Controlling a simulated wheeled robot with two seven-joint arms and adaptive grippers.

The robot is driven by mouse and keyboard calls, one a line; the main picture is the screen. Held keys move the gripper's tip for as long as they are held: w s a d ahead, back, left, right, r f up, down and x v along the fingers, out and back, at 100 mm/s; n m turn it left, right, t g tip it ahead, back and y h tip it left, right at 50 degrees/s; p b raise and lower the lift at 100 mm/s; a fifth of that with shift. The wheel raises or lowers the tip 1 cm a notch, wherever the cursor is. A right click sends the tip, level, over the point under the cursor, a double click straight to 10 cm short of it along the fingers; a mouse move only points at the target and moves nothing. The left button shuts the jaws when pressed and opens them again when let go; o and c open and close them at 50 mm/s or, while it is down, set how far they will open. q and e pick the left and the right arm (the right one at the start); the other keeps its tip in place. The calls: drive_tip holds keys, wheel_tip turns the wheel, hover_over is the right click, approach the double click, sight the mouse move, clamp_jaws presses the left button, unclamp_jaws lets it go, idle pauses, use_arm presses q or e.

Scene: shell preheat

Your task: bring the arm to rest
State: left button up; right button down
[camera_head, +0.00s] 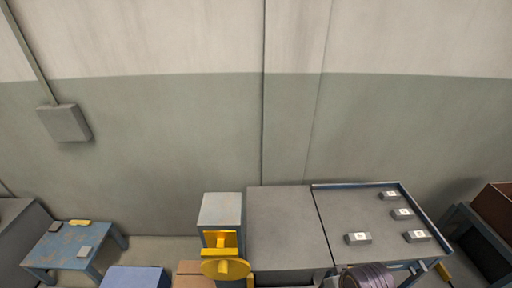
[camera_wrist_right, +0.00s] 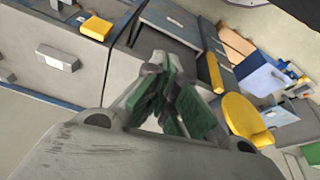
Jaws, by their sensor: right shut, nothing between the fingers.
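My right gripper (camera_wrist_right: 172,105) shows in the right wrist view, with its green-padded fingers drawn together and nothing held between them. It hangs in open space in front of the grey cabinets and is apart from the things behind it. My left gripper is in neither view.
In the head view a blue-edged bench (camera_head: 345,205) bears several small grey blocks. A grey cabinet (camera_head: 285,225) adjoins it, beside a pillar with a yellow wheel (camera_head: 226,268). A low blue table (camera_head: 68,248) stands left. A dark ribbed cylinder (camera_head: 368,277) is at the bottom edge.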

wheel_tip(320, 180, down, 33)
drive_tip(key=s+g, duration=0.1)
drive_tip(key=s, duration=0.2)
drive_tip(key=s+d+f, duration=0.2)
drive_tip(key=s+f, duration=0.8)
drive_tip(key=s, duration=0.1)
drive_tip(key=s+d+f+g, duration=0.1)
drive_tip(key=s+d+f, duration=0.1)
drive_tip(key=s+f, duration=0.8)
drive_tip(key=shift+s+d+g, duration=0.25)
drive_tip(key=shift+s+g, duration=0.05)
drive_tip(key=shift+s, duration=0.35)
drive_tip(key=shift+r, duration=0.1)
